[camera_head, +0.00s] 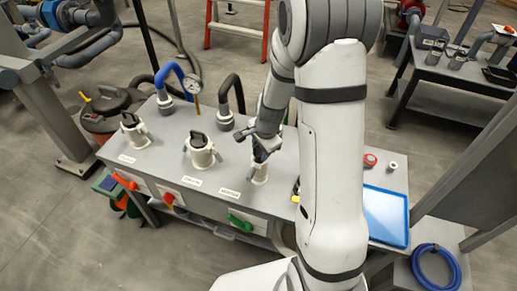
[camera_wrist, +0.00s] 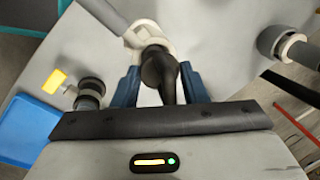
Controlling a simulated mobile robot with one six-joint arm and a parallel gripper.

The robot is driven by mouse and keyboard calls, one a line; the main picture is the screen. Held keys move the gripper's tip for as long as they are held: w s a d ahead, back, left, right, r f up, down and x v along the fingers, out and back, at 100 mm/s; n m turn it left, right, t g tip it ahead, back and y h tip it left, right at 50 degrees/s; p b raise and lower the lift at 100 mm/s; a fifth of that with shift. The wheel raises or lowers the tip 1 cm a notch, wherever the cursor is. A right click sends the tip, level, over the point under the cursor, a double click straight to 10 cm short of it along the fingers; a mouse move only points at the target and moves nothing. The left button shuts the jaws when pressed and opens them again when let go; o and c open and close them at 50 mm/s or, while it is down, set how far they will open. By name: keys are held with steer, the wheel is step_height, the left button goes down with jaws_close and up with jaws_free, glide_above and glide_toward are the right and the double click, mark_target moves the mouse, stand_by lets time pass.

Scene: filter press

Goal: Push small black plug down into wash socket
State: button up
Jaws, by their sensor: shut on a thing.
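A small black plug (camera_wrist: 162,72) stands between the two blue fingers of my gripper (camera_wrist: 160,84) in the wrist view, and the gripper is shut on it. The plug's far end is at the white wash socket (camera_wrist: 146,34); how deep it sits is hidden. In the head view my gripper (camera_head: 262,150) is over the rightmost white socket (camera_head: 260,173) in the front row on the grey bench. My fingers and wrist hide most of the plug there.
Two other white sockets with black tops, one at left (camera_head: 133,134) and one in the middle (camera_head: 201,158), stand in the same row. Behind are a blue hose (camera_head: 170,72), a black hose (camera_head: 233,85) and a gauge (camera_head: 193,83). A blue tray (camera_head: 386,215) lies at right.

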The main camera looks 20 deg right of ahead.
steer(key=o, duration=1.1)
steer(key=shift+c, duration=0.2)
steer(key=v, duration=0.7)
steer(key=shift+r, duration=0.15)
steer(key=shift+s+r, duration=0.2)
steer(key=shift+r, duration=0.3)
steer(key=s+r+n, duration=0.6)
steer(key=s+n, duration=0.1)
steer(key=s, duration=0.2)
steer(key=s+r+n, duration=0.6)
steer(key=s, duration=0.3)
steer(key=shift+s+a+r+n+t+h, duration=0.25)
steer(key=shift+s+r+n+t+h, duration=0.1)
steer(key=shift+s+n+t+h, duration=0.05)
